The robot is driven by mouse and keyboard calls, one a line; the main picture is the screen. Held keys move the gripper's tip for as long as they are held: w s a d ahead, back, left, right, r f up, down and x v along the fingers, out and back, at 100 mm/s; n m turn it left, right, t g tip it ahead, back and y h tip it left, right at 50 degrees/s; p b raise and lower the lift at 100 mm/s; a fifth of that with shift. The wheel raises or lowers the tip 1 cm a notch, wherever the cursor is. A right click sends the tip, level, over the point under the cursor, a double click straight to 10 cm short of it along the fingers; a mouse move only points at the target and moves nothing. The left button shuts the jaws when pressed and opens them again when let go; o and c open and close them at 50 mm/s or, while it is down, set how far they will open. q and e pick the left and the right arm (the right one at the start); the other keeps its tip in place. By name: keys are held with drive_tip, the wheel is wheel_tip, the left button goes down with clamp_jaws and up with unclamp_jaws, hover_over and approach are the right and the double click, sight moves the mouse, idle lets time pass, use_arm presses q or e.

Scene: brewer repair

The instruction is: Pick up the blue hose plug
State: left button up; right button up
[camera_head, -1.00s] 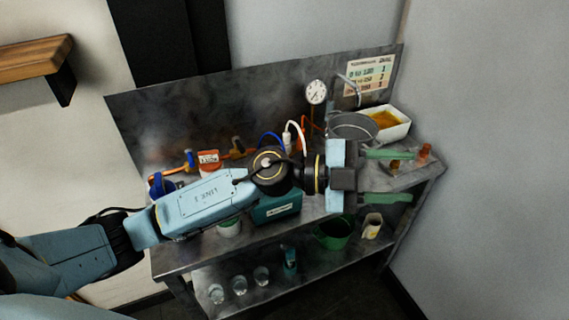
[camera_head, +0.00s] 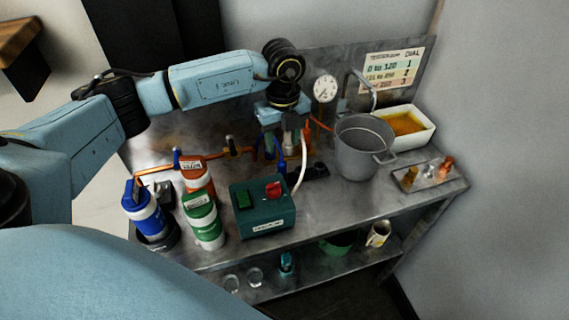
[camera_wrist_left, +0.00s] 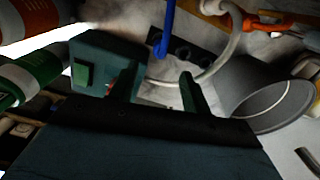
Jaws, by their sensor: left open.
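The blue hose plug (camera_head: 282,164) shows as the end of a blue hose behind the teal box, partly hidden under my left gripper. In the left wrist view the blue hose (camera_wrist_left: 165,28) hangs down beside a black strip with round holes (camera_wrist_left: 190,51). My left gripper (camera_head: 285,145) points down above the back of the bench, close to the blue and white hoses. Its open fingers (camera_wrist_left: 158,88) show in the left wrist view with nothing between them; the blue hose is beyond the tips. I cannot tell whether they touch it. My right gripper is not in view.
The teal box (camera_head: 262,208) with a red knob stands in front. A white hose (camera_head: 302,168) curves beside the blue one. Several cans stand at left, a grey pot (camera_head: 362,150) at right, and a small tray (camera_head: 428,180) beyond. The bench front right of the box is clear.

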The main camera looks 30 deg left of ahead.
sight(282, 162)
use_arm(q)
wheel_tip(282, 162, down, 3)
drive_tip(key=shift+w+f, duration=0.15)
drive_tip(key=shift+f, duration=0.85)
wheel_tip(282, 162, down, 4)
drive_tip(key=shift+a+r, duration=0.15)
drive_tip(key=shift+f, duration=0.3)
clamp_jaws()
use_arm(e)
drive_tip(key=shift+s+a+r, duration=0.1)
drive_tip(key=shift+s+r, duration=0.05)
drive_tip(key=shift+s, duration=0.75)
